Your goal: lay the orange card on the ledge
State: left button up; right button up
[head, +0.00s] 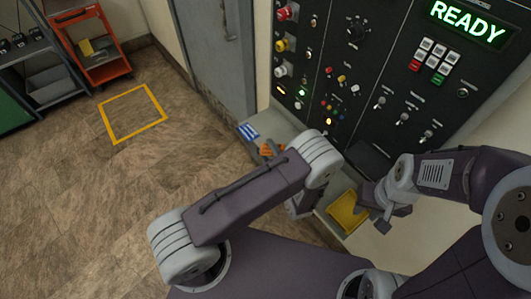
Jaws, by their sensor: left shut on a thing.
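The orange card (265,150) shows as a small orange patch at the ledge, just below the blue-and-white striped card. My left gripper (271,150) is shut on the orange card, and my own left forearm hides part of the gripper. The grey ledge (275,122) runs along the foot of the black panel. I cannot tell whether the card touches the ledge. My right gripper (375,209) is beside the yellow tray at the right, its fingers apart and empty.
The blue-and-white striped card (247,132) lies on the ledge's left end. The yellow tray (347,212) sits at the ledge's right part. The black panel (375,75) with knobs and switches rises behind. A yellow floor square (133,113) and an orange cart (92,45) are at left.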

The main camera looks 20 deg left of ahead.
pick_arm(q)
jog(key=shift+w+d+f, duration=0.1)
jog(key=shift+w+d, duration=0.05)
jog(key=shift+s+d+p, duration=0.2)
jog(key=shift+s+p, duration=0.05)
jog(key=shift+p, duration=0.05)
jog(key=p+v, duration=0.2)
jog(key=v, duration=0.6)
jog(key=shift+s+r, duration=0.2)
jog(key=shift+s, duration=0.05)
jog(key=shift+a, duration=0.1)
